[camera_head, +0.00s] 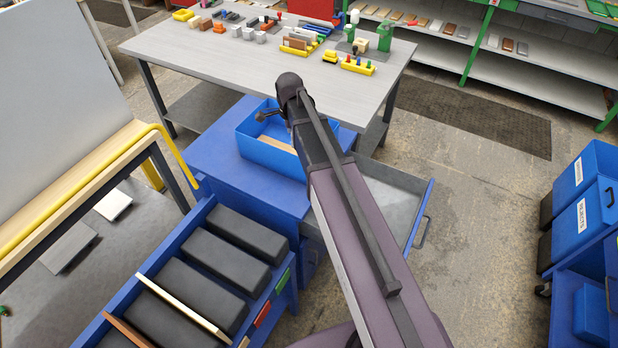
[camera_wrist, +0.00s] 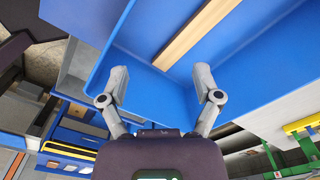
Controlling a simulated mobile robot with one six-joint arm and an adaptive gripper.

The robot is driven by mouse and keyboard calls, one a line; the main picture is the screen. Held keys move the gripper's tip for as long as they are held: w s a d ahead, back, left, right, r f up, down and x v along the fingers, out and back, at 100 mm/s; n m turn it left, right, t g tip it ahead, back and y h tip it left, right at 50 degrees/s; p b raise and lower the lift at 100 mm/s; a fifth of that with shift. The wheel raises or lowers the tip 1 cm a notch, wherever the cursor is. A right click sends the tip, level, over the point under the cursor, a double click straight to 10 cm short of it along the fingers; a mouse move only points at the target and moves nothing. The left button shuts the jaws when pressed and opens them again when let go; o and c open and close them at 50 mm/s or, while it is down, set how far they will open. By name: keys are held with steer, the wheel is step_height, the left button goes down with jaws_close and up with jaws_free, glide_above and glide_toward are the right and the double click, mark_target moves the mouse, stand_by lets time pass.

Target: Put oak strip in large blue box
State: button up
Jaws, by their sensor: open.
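The large blue box (camera_head: 268,157) stands on a blue cabinet top in the head view. A light wooden strip, which looks like the oak strip (camera_head: 278,145), lies inside it. In the wrist view the strip (camera_wrist: 196,32) runs diagonally across the blue floor of the box (camera_wrist: 140,30), apart from my fingers. My gripper (camera_wrist: 160,73) is open and empty over the box, its two grey fingers spread on the near side of the strip. In the head view my arm hides the right part of the box and most of the gripper.
A blue rack (camera_head: 205,212) with dark blocks, a pale strip (camera_head: 183,306) and a brown strip (camera_head: 128,330) stands in front. An open drawer (camera_head: 394,200) juts out right of my arm. A grey table (camera_head: 190,65) with small items lies behind.

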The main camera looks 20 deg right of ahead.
steer(key=s+n, duration=1.8)
steer(key=shift+d+n, duration=0.15)
steer(key=shift+n, duration=0.25)
steer(key=c, duration=0.3)
steer(key=shift+s, duration=0.2)
steer(key=shift+c, duration=0.2)
